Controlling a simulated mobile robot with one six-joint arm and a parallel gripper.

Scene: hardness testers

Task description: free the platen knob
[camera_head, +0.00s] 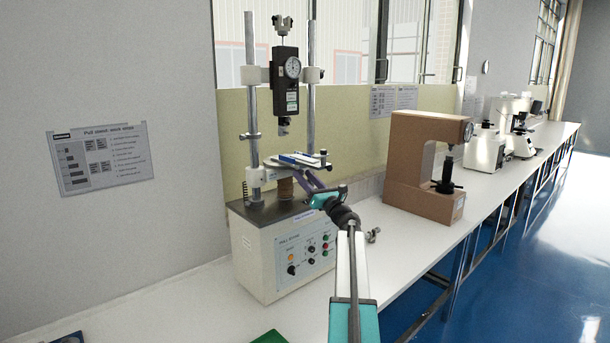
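The pull tester (262,262) stands on the bench with two upright columns and a dark gauge head (286,78) between them. Its platen (268,170) is a grey plate between the columns. A flat blue and white thing (300,158) lies on it. A small dark knob-like part (323,154) shows at the platen's right end; I cannot tell for sure that it is the platen knob. My gripper (306,178) is at the platen's front right, just below the blue and white thing. Its fingertips are too small to tell open from shut, or whether they touch anything.
A brown hardness tester (416,165) stands to the right, with pale microscopes (486,148) farther along the bench. A small metal part (373,235) lies right of the pull tester. A green thing (270,337) is at the bottom edge. The bench's front left is mostly clear.

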